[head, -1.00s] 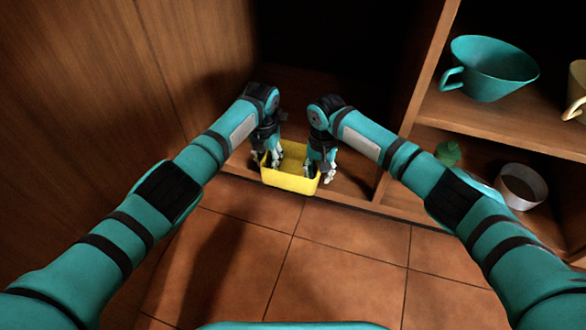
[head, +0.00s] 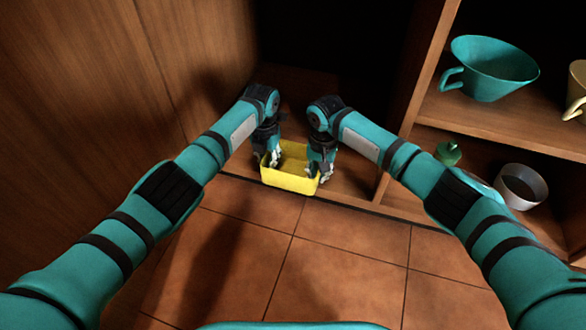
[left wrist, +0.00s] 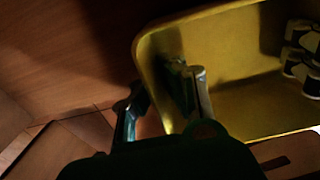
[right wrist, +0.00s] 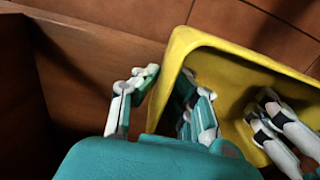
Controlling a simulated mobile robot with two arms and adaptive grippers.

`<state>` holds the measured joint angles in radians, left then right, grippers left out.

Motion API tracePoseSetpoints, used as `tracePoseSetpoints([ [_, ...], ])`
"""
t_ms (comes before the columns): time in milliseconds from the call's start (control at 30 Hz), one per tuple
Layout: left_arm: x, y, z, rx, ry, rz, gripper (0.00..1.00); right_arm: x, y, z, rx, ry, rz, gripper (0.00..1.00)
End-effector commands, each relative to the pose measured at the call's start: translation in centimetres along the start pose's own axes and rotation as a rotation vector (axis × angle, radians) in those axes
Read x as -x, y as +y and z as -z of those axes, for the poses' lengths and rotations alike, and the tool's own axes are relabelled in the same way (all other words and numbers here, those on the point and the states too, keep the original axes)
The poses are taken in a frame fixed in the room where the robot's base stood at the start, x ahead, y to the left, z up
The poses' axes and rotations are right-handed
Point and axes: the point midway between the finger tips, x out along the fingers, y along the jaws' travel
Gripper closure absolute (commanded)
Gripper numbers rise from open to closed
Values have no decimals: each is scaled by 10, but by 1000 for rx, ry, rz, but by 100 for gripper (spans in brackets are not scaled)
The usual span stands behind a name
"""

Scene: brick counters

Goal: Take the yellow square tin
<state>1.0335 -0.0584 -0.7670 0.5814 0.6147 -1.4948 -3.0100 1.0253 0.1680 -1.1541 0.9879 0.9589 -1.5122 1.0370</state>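The yellow square tin (head: 289,181) stands upright and open-topped on the cabinet's low floor, close to its front edge. My left gripper (head: 271,158) is at its left wall and my right gripper (head: 321,171) at its right wall. In the left wrist view the left fingers (left wrist: 158,90) straddle the tin wall (left wrist: 219,50), one inside and one outside, closed in on it. In the right wrist view the right fingers (right wrist: 169,74) pinch the opposite wall the same way. The tin's inside looks empty apart from my fingers.
A wooden panel (head: 95,85) rises close on the left, and an upright divider (head: 420,85) stands right. Right shelves hold a teal cup (head: 490,70), a cream cup (head: 577,90), a grey cup (head: 521,187) and a green object (head: 448,153). The tiled floor (head: 330,265) in front is clear.

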Motion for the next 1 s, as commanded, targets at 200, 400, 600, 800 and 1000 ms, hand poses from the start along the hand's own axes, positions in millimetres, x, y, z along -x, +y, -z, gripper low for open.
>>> tracePoseSetpoints([
  [200, 3, 1, 0, 1, -1, -1, 100, 3, 0, 1, -1, 1, 0, 100],
  [400, 18, 1, 0, 1, -1, -1, 100, 18, 0, 1, -1, 1, -1, 100],
  [600, 40, 1, 0, 1, -1, -2, 100, 40, 1, 1, -1, 1, -1, 100],
  [800, 52, 1, 0, 1, 0, -2, 100, 52, 1, 0, -1, 0, -2, 100],
  [1000, 50, 1, 0, 1, 0, -2, 100, 50, 1, 0, -1, 0, -2, 100],
])
